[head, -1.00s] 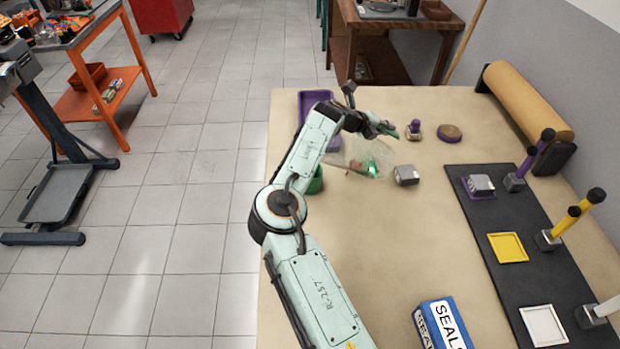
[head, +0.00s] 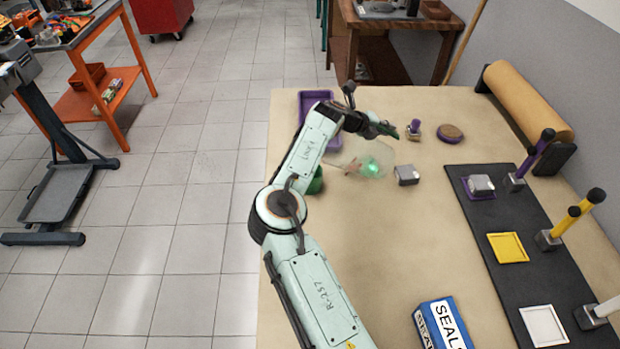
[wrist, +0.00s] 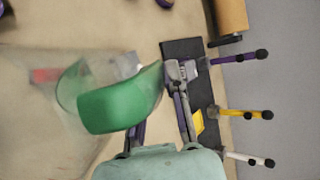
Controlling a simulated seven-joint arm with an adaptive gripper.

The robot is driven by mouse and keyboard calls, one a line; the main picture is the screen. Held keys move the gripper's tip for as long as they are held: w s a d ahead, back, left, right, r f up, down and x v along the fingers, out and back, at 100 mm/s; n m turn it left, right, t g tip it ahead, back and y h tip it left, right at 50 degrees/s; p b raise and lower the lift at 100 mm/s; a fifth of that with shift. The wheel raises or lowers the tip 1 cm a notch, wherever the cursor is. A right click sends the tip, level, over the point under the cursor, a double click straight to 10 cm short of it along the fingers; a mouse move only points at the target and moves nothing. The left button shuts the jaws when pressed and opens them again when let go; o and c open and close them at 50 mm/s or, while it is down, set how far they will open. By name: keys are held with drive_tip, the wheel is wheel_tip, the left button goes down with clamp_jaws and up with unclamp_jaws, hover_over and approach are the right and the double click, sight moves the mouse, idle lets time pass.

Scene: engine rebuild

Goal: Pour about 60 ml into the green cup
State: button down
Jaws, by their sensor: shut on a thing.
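My gripper (head: 384,130) is over the far part of the table, shut on a clear jug (head: 385,152) with a green part. The jug is see-through and blurred, and it seems tilted; a bright green patch glows in it. In the wrist view the jug's green part (wrist: 120,103) lies at my gripper's fingers (wrist: 162,108), with its clear, smeared body to the left. The green cup (head: 316,182) stands on the table left of the jug, partly hidden behind my arm. I cannot tell its contents or whether liquid is flowing.
A purple tray (head: 304,102) lies behind my arm. A metal block (head: 406,175), a purple-based knob (head: 414,128) and a round brown disc (head: 450,132) stand to the right. A black mat (head: 500,215) holds coloured frames and handled tools. A SEALS box (head: 440,325) is near the front.

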idle(0.3)
drive_tip(key=shift+d+f+m+y, duration=0.25)
drive_tip(key=shift+d+m+y, duration=0.15)
drive_tip(key=shift+d+y, duration=0.4)
drive_tip(key=d+f+m+g+y+b, duration=0.1)
drive_tip(key=d+f+y+b, duration=0.2)
drive_tip(key=d+f+y, duration=0.3)
drive_tip(key=shift+w+f+m+y+b, duration=0.15)
drive_tip(key=shift+w+m+y+b, duration=0.2)
drive_tip(key=shift+y, duration=0.75)
drive_tip(key=shift+d+y, duration=0.15)
drive_tip(key=shift+y, duration=0.15)
